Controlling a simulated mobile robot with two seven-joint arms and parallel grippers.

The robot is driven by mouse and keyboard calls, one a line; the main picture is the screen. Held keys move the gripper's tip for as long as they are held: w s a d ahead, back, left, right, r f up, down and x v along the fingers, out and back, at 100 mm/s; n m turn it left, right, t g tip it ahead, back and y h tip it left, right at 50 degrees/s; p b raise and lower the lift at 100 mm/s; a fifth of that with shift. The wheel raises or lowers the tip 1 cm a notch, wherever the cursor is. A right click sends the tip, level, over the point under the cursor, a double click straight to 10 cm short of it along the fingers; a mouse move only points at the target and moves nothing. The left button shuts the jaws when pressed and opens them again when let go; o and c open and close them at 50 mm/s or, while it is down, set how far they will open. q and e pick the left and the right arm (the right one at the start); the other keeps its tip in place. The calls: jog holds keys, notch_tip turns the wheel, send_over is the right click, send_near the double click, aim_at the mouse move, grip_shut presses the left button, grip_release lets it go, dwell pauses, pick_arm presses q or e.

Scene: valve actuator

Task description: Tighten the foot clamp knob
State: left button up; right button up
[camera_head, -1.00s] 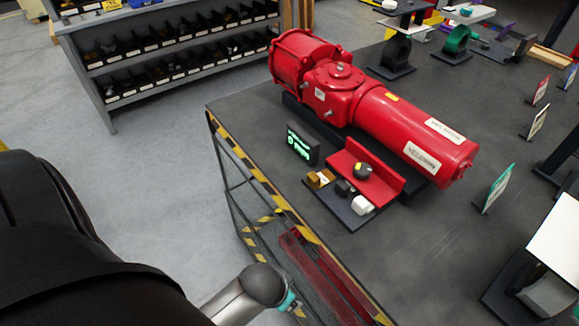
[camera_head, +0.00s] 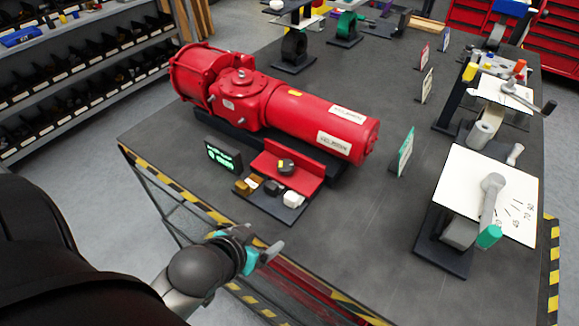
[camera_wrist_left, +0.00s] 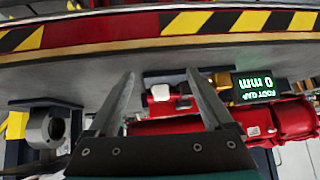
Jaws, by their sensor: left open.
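A small dark station plate (camera_head: 285,214) near the table's front edge carries a red angle bracket (camera_head: 300,163). My right gripper is out of view.
A big red actuator (camera_head: 275,108) lies behind the station. A white block (camera_head: 293,199) and a brass block (camera_head: 243,186) sit on the plate. The striped table edge (camera_head: 185,200) runs in front.

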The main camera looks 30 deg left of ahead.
aim_at(283, 167)
pick_arm(q)
jog(key=w+a+r+t, duration=0.3)
jog(key=a+r+t, duration=0.15)
jog(key=r, duration=0.25)
jog(key=shift+n, duration=0.3)
jog(key=x, duration=0.5)
jog(key=b+x, duration=0.1)
jog(key=x, duration=0.4)
jog(key=b+x, duration=0.1)
jog(key=x, duration=0.3)
jog(key=shift+w+r, duration=0.2)
jog(key=shift+w, duration=0.35)
grip_shut()
